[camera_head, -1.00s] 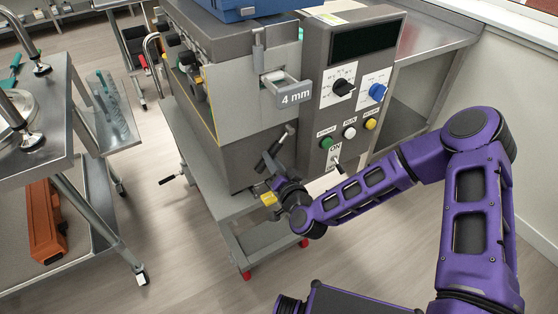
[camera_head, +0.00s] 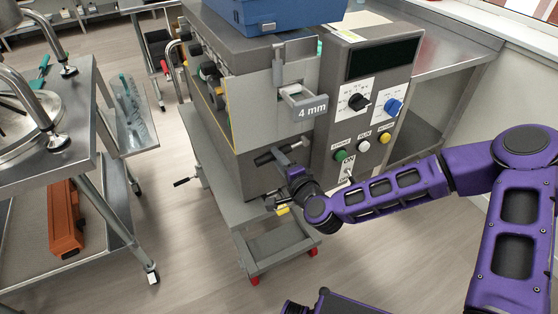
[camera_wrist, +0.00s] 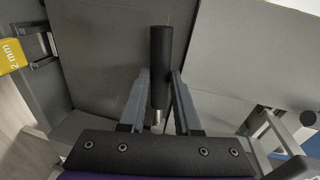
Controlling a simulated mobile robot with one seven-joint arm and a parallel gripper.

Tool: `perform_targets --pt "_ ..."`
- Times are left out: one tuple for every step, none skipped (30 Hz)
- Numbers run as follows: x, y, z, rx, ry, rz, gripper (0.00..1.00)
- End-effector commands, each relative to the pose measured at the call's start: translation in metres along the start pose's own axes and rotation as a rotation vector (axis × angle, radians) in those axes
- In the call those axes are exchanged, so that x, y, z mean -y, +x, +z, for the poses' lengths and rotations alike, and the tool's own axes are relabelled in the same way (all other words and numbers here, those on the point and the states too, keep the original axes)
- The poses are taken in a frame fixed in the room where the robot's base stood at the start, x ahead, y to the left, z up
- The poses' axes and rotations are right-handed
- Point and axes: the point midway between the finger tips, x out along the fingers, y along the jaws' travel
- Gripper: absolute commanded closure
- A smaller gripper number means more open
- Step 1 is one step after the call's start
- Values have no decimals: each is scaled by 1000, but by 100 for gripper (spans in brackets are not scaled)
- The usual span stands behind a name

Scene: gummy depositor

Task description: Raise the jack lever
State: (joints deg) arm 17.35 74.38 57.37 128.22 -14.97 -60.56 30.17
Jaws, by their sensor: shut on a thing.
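The jack lever (camera_head: 292,147) is a black cylindrical handle low on the front of the grey depositor (camera_head: 248,120). In the head view it lies near horizontal, slightly tilted. My gripper (camera_head: 280,158) reaches it from the lower right. In the wrist view the black grip of the lever (camera_wrist: 160,65) stands between the two grey fingers of my gripper (camera_wrist: 160,90), which are shut on it. The lever's mount is partly hidden by my gripper in the head view.
A yellow block marked 2 mm (camera_wrist: 12,55) sits left in the wrist view. A grey 4 mm block (camera_head: 303,104) juts out above the lever. The control panel (camera_head: 362,110) with knobs and buttons is to the right. A steel cart (camera_head: 70,150) stands at left, with open floor between.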

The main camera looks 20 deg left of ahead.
Motion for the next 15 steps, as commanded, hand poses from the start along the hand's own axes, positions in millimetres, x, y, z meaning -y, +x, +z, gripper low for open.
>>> perform_targets --pt "-5 -3 3 11 18 16 100" --pt "-5 -3 3 12 23 16 100" --pt "-4 -3 3 13 29 17 100" --pt "-4 -3 3 13 33 17 100" --pt "-4 -3 3 13 35 18 100" --pt "-4 -4 2 14 38 18 100" --pt "-4 -4 2 14 40 18 100" --pt "-4 -4 2 14 41 19 100" --pt "-4 -4 2 14 41 19 100" --pt "-4 -4 2 14 42 19 100" --pt "-5 -4 2 14 42 19 100" --pt "-5 -4 2 14 42 20 100" --pt "-5 -4 2 13 42 20 100" --pt "-5 -4 2 13 42 20 100" --pt "-5 -4 2 13 42 20 100"
